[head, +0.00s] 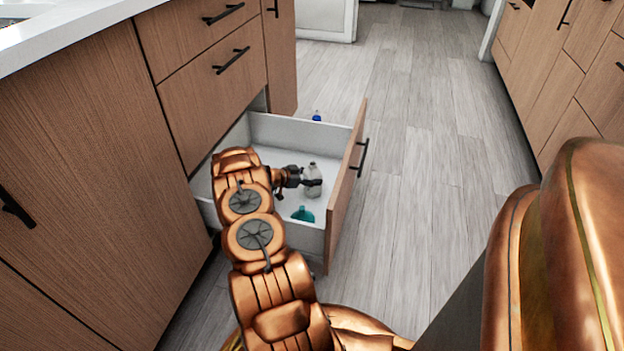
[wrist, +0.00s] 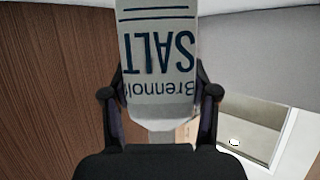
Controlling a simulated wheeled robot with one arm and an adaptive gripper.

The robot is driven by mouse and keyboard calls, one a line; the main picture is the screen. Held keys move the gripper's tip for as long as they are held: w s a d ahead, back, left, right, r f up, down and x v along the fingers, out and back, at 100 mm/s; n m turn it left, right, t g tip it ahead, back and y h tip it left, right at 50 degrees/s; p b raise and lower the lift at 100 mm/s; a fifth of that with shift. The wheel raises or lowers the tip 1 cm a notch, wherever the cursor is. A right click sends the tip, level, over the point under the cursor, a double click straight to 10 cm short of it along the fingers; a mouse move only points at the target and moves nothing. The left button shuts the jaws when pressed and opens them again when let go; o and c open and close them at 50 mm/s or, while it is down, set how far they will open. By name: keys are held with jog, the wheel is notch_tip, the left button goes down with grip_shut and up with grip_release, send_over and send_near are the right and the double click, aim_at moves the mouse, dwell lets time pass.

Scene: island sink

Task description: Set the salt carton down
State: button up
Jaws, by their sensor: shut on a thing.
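The salt carton (wrist: 160,55) fills the upper middle of the wrist view, a pale grey-white carton with dark "SALT" lettering upside down. My gripper (wrist: 160,110) is shut on it, one finger on each side. In the head view the pale carton (head: 313,182) shows upright at my gripper (head: 297,178), over the open drawer (head: 262,127). Whether its base touches the drawer floor I cannot tell.
A teal object (head: 302,214) is in the drawer near its front corner, just below the carton in the picture. A small blue-topped item (head: 317,116) shows beyond the drawer's far wall. The drawer front (head: 347,185) stands to the right. Open wood floor (head: 410,190) lies beyond it.

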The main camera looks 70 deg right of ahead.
aim_at(306, 177)
jog(key=shift+f, duration=0.1)
jog(key=o, duration=1.5)
jog(key=shift+c, duration=0.2)
jog(key=shift+p+v, duration=1.4)
jog(key=shift+v, duration=2.4)
